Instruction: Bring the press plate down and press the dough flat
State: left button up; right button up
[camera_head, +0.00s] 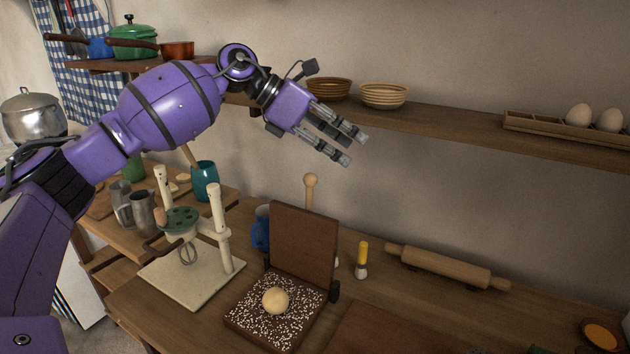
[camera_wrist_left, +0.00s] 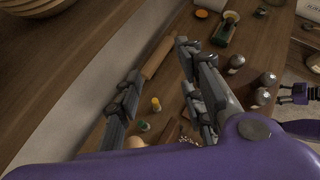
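The dough press stands on the counter. Its dark brown press plate (camera_head: 303,243) is raised, nearly upright, at the back of the flour-speckled base (camera_head: 245,317). A round, pale dough ball (camera_head: 275,300) sits on the base, unflattened. A pale wooden rod with a round knob (camera_head: 311,181) rises behind the plate; its attachment is hidden. My left gripper (camera_head: 353,148) is open and empty, above and behind the press, near the shelf. Its spread fingers (camera_wrist_left: 162,100) show in the left wrist view. My right gripper (camera_wrist_left: 290,94) is small at that view's right edge; its opening is unclear.
A cream stand with a whisk (camera_head: 190,255) is left of the press. The wall shelf (camera_head: 440,126), with baskets (camera_head: 384,95) and an egg tray (camera_head: 540,126), is close to my left gripper.

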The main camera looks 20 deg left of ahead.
aim_at(305, 176)
pick_arm(q)
jog(key=a+f+n+g+y, duration=0.25)
jog(key=a+f+y, duration=0.35)
jog(key=a, duration=0.4)
jog(key=shift+n+t, duration=0.35)
jog(key=shift+a+p+x, duration=0.2)
jog(key=shift+p+x, duration=0.1)
jog(key=shift+x, duration=3.55)
jog(key=shift+f, duration=0.1)
grip_shut()
